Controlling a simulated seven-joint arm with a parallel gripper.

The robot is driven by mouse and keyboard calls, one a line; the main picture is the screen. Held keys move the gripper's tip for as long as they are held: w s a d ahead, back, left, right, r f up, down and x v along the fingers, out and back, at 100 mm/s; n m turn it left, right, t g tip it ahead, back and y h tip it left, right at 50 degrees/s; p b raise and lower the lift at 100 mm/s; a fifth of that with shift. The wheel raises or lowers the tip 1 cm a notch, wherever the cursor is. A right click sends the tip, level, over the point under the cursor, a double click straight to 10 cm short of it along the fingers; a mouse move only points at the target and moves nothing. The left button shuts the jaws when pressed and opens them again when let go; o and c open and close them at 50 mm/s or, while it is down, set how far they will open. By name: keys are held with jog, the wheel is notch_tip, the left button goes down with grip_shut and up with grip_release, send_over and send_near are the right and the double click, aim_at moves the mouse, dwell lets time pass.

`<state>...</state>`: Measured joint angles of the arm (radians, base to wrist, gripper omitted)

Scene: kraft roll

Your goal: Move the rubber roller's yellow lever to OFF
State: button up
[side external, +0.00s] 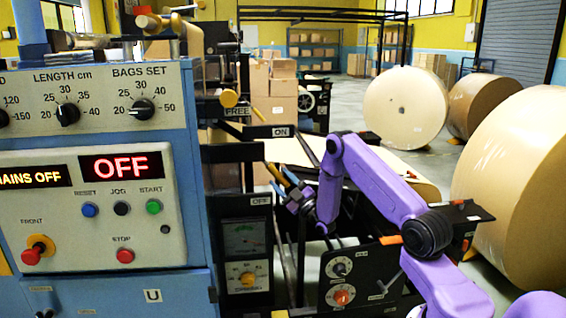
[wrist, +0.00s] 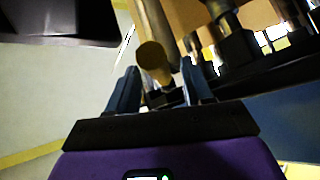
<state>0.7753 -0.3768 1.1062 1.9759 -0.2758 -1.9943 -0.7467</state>
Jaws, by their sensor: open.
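A yellow rod (side external: 279,172), seemingly the lever, shows beside my gripper (side external: 282,182) in the side view. It lies between the ON plate (side external: 281,131) above and the OFF plate (side external: 260,201) below. In the wrist view a dull yellow bar with a round end (wrist: 153,57) lies between the two spread fingertips of my gripper (wrist: 162,82). The fingers are open, with a gap on both sides of the bar. Whether either finger touches it, I cannot tell. The lever's pivot is hidden.
A blue control cabinet (side external: 100,140) with a lit OFF display stands at left. A yellow knob (side external: 229,98) is by the FREE plate (side external: 237,111). A black panel with dials (side external: 345,285) sits below my arm. Large paper rolls (side external: 405,107) stand at right.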

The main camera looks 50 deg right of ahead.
notch_tip(320, 180, up, 7)
jog(key=shift+r, duration=0.15)
jog(key=shift+s, duration=0.1)
dwell(0.4)
